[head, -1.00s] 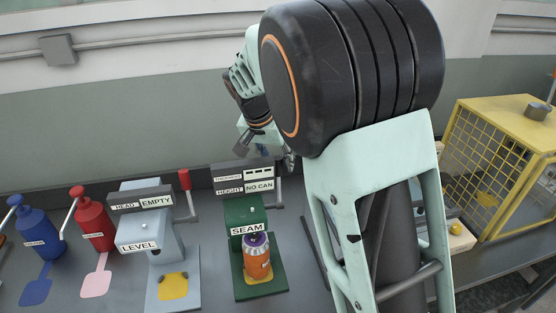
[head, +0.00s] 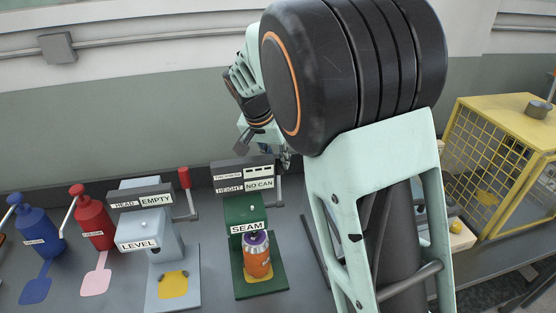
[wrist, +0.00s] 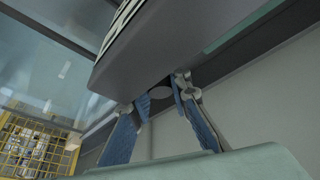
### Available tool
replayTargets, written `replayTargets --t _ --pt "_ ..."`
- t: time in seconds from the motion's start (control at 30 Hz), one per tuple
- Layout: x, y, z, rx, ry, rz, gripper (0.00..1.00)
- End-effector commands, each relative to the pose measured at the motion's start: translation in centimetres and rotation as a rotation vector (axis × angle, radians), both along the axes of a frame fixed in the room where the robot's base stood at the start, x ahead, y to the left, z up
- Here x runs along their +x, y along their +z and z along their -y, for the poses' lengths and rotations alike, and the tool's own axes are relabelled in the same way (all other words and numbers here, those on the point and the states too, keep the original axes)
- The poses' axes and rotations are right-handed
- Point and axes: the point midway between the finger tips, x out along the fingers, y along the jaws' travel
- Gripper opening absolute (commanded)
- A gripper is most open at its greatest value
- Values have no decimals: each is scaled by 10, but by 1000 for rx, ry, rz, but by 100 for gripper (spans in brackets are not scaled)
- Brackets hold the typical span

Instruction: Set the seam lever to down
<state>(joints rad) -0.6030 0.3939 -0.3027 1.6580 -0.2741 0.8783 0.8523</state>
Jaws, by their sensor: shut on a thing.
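The green seam machine (head: 246,214) stands on the bench in the head view, with a "SEAM" label and a grey display head (head: 243,178) reading "NO CAN". An orange can with a purple top (head: 257,257) stands upright on its base. The seam lever (head: 279,191) is at the machine's right side; its lower arm shows, its grip is hidden by my gripper. My gripper (head: 284,157) is at the lever's upper end, behind the display head. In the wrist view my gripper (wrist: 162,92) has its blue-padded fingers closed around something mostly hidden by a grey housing.
Left of the seam machine stands the grey level machine (head: 150,222) with a red-handled lever (head: 185,178) sticking up. Red (head: 93,217) and blue (head: 36,226) dispensers stand further left. A yellow mesh cage (head: 500,165) is at the right. My arm covers the bench between.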

Motion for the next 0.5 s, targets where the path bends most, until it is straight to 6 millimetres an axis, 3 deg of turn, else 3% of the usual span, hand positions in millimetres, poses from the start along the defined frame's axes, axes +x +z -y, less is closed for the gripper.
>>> replayTargets --t 0.5 --pt "-15 2 3 25 2 126 0"
